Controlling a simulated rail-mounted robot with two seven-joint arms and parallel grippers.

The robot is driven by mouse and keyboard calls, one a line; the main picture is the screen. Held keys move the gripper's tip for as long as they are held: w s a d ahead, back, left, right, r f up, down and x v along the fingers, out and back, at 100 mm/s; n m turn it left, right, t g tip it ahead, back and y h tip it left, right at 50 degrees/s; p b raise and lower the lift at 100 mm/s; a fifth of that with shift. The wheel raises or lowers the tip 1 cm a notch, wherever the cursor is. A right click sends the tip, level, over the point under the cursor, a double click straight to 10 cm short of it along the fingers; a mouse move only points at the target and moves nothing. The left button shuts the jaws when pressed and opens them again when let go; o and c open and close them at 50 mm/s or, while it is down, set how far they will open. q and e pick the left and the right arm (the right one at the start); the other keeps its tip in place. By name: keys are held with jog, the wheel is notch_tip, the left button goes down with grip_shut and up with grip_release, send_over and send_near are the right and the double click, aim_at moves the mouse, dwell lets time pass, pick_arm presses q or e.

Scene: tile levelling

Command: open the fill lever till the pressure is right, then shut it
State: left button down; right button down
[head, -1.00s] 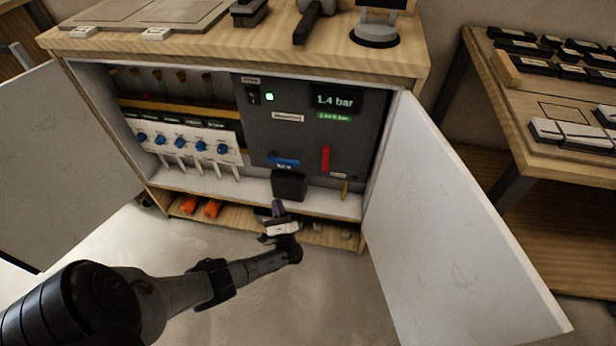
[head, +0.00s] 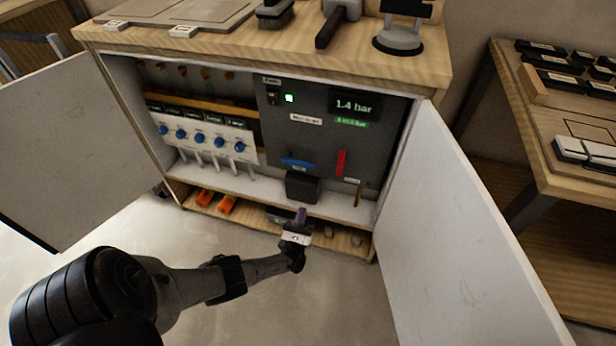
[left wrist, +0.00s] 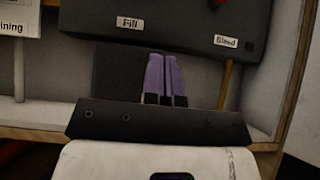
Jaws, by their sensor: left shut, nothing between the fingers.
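The blue fill lever (head: 298,163) lies about level on the dark panel (head: 285,135) inside the open cabinet. A display (head: 354,106) above it reads 1.4 bar, over a small green label (head: 351,122) too blurred to read surely. A red lever (head: 341,162) stands upright to the right. My left gripper (head: 302,215) is shut and empty, below and in front of the panel, apart from the fill lever. Its purple fingers (left wrist: 166,78) are together in the left wrist view, below the Fill label (left wrist: 130,23). The blue lever does not show there. My right gripper is out of view.
A black box (head: 303,187) stands out below the fill lever, close behind my left gripper. Open white doors flank the cabinet, left (head: 55,150) and right (head: 455,235). A row of blue knobs (head: 200,141) is left of the panel. A green light (head: 289,98) is lit.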

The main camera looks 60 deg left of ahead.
aim_at(299, 161)
pick_arm(q)
jog(key=s+d+r+x, duration=0.1)
jog(key=r+x, duration=0.1)
jog(key=x, duration=1)
jog(key=shift+r, duration=0.3)
jog(key=shift+s+a, duration=0.1)
jog(key=shift+s, duration=0.1)
